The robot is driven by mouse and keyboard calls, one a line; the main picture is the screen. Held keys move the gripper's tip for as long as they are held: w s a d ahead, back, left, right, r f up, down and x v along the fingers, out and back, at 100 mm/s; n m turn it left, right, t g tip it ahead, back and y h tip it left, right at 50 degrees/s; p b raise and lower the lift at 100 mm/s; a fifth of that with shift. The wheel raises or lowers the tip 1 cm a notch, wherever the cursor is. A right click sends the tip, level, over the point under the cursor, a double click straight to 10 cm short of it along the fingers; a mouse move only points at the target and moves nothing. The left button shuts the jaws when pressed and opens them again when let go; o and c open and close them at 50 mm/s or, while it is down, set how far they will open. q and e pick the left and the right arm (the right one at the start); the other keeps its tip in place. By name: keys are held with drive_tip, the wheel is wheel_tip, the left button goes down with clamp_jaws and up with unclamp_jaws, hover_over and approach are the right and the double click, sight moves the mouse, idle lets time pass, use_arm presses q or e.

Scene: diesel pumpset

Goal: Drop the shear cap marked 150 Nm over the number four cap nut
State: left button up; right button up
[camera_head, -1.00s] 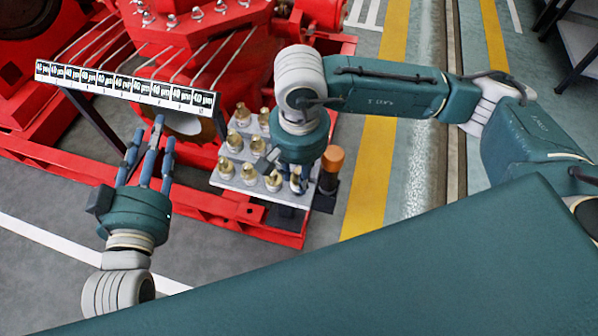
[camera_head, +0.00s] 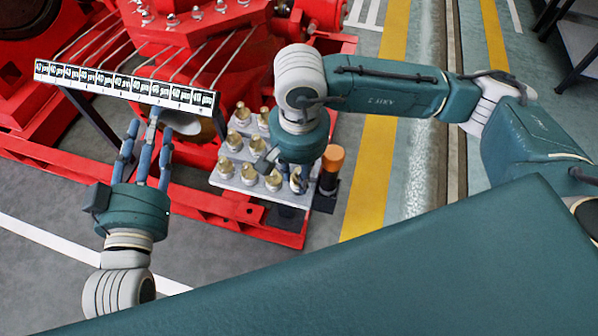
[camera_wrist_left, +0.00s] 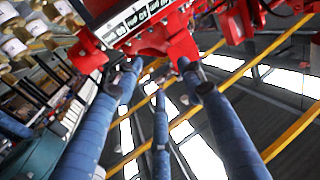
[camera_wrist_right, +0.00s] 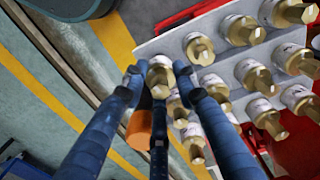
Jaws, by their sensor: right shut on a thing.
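The shear caps are brass hex pieces with white collars, on a light tray (camera_head: 228,187) in the head view. My right gripper (camera_head: 289,180) is over the tray's near right corner. In the right wrist view its blue fingers close around one shear cap (camera_wrist_right: 160,73), whose brass end and pale collar show between them. I cannot read its marking, nor tell if it is clear of the tray. My left gripper (camera_head: 149,128) is open and empty, pointing up below the labelled strip. The number four cap nut cannot be singled out.
A white strip (camera_head: 124,88) of black labels on dark posts stands in front of the red engine (camera_head: 196,40) with its pipes. An orange-topped cylinder (camera_head: 333,158) stands beside the tray, close to my right gripper. Grey floor lies open at lower left.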

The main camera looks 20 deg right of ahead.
use_arm(q)
drive_tip(key=shift+d+r+t+h, duration=0.15)
drive_tip(key=shift+r+t+h, duration=0.25)
drive_tip(key=shift+r, duration=0.85)
drive_tip(key=shift+r, duration=0.1)
drive_tip(key=shift+s+d+r+t+b, duration=0.1)
drive_tip(key=shift+r+t+b, duration=0.1)
drive_tip(key=shift+r+t, duration=0.35)
drive_tip(key=shift+s+d+r+t+b, duration=0.15)
drive_tip(key=shift+r+t+b, duration=0.1)
drive_tip(key=shift+r, duration=0.55)
drive_tip(key=shift+s+a+r+t+b, duration=0.15)
drive_tip(key=shift+r+t, duration=0.25)
drive_tip(key=shift+r, duration=0.25)
drive_tip(key=shift+d, duration=0.1)
